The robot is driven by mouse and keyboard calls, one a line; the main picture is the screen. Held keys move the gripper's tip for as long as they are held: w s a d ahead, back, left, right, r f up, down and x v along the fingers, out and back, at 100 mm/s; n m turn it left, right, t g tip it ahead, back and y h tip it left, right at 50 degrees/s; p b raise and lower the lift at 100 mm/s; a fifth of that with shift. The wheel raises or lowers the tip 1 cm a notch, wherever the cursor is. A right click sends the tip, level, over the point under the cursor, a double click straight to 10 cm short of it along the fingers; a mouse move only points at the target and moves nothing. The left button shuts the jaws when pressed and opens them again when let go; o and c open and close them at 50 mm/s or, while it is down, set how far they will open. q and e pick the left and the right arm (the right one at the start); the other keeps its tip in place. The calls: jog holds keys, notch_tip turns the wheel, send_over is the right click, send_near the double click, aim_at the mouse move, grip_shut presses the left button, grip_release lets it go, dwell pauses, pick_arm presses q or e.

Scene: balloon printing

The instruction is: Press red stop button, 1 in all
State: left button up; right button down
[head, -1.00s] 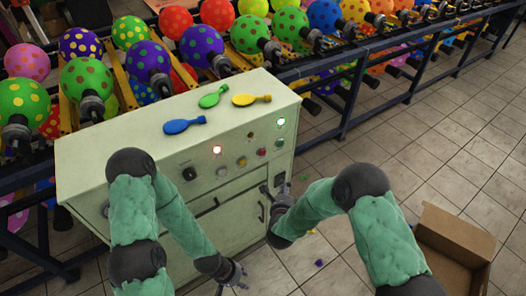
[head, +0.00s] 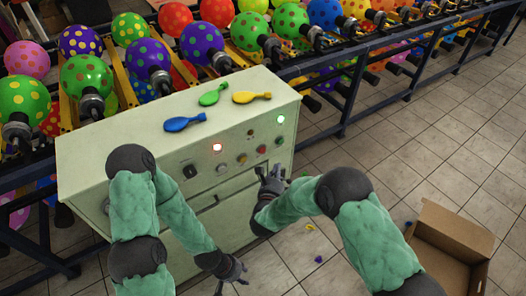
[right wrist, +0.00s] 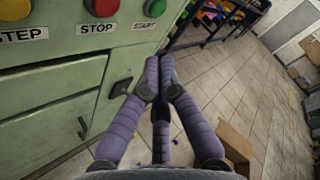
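The red stop button (right wrist: 104,6) shows at the top of the right wrist view, above a STOP label and between a yellow STEP button and a green START button. In the head view the red button (head: 262,149) is on the front panel of the pale green cabinet (head: 90,150). My right gripper (head: 270,172) is just below and in front of it, not touching it. In the right wrist view its purple fingers (right wrist: 158,80) are drawn together at the tips, empty. My left gripper (head: 238,275) hangs low before the cabinet, fingers spread and empty.
Blue, green and yellow flat balloons lie on the cabinet top. A balloon rack (head: 350,100) runs behind. An open cardboard box (head: 450,240) stands on the floor at right.

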aim_at(262, 149)
jog(key=w+a+b, duration=0.2)
jog(key=w+a, duration=0.1)
jog(key=w, duration=0.2)
jog(key=shift+a, duration=0.4)
jog(key=shift+w, duration=0.15)
dwell(1.1)
jog(key=shift+w+a+b, duration=0.2)
jog(key=shift+w+b, duration=0.05)
jog(key=shift+b, duration=0.15)
jog(key=shift+w+a+b, duration=0.35)
jog(key=shift+w+b, duration=0.05)
jog(key=shift+w, duration=0.05)
dwell(0.8)
jog(key=shift+s+d, duration=0.1)
dwell(0.4)
jog(key=shift+s+d, duration=0.45)
jog(key=shift+s, duration=0.25)
